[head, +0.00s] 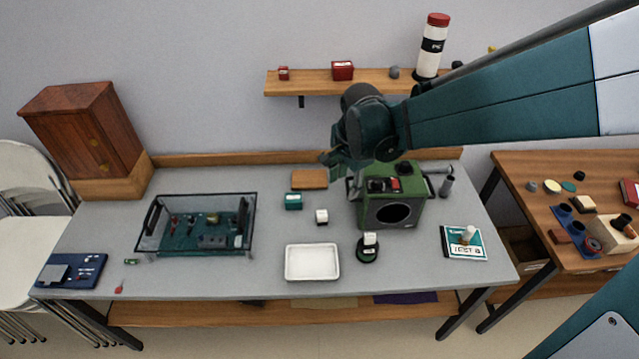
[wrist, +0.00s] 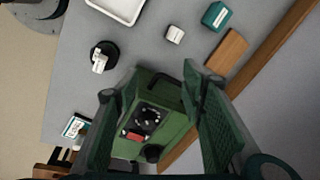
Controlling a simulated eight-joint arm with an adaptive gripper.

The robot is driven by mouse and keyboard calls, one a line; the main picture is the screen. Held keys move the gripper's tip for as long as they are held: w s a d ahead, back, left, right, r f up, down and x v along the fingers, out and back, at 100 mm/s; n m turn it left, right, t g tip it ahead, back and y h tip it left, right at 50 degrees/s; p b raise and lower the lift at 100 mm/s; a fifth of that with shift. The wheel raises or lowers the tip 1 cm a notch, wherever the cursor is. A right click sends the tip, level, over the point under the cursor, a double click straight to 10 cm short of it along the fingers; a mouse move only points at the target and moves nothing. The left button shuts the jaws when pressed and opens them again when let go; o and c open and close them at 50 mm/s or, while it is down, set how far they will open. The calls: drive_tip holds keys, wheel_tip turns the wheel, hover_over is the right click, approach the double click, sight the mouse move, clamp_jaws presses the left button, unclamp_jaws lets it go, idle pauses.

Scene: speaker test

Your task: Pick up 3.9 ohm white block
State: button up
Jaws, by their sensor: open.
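A small white block (head: 321,216) lies on the grey table between the teal box and the white tray; it also shows in the wrist view (wrist: 174,34). A second white block (head: 370,239) sits on a round black stand (head: 368,254), seen too in the wrist view (wrist: 99,62). A white piece (head: 468,235) stands on the TEST booklet (head: 459,247). I cannot read any ohm marking. My gripper (head: 350,178) is open and empty above the green speaker box (head: 408,212), whose top shows between the fingers (wrist: 150,90) in the wrist view. It touches no white block.
A white tray (head: 312,276), a teal box (head: 293,202) and a brown wooden block (head: 309,179) lie nearby. A clear-walled case with a circuit board (head: 250,220) stands left. A shelf (head: 300,84) hangs behind. The table's front middle has some free room.

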sight(322, 214)
drive_tip(key=w+a+f+m, duration=0.1)
drive_tip(key=a+f, duration=0.1)
drive_tip(key=f, duration=0.2)
drive_tip(key=w+a+f+m+g+b, duration=0.1)
drive_tip(key=w+a+f+m, duration=0.1)
drive_tip(key=f, duration=0.3)
drive_tip(key=w+a+f+m+g, duration=0.1)
drive_tip(key=w+a+f+m, duration=0.1)
drive_tip(key=f, duration=0.3)
drive_tip(key=shift+w+a+f, duration=0.15)
drive_tip(key=shift+w+a, duration=0.1)
drive_tip(key=shift+f+b, duration=0.45)
drive_tip(key=shift+f, duration=0.85)
drive_tip(key=shift+f+b, duration=0.8)
drive_tip(key=shift+f, duration=1.8)
drive_tip(key=shift+c, duration=0.2)
drive_tip(key=c, duration=0.9)
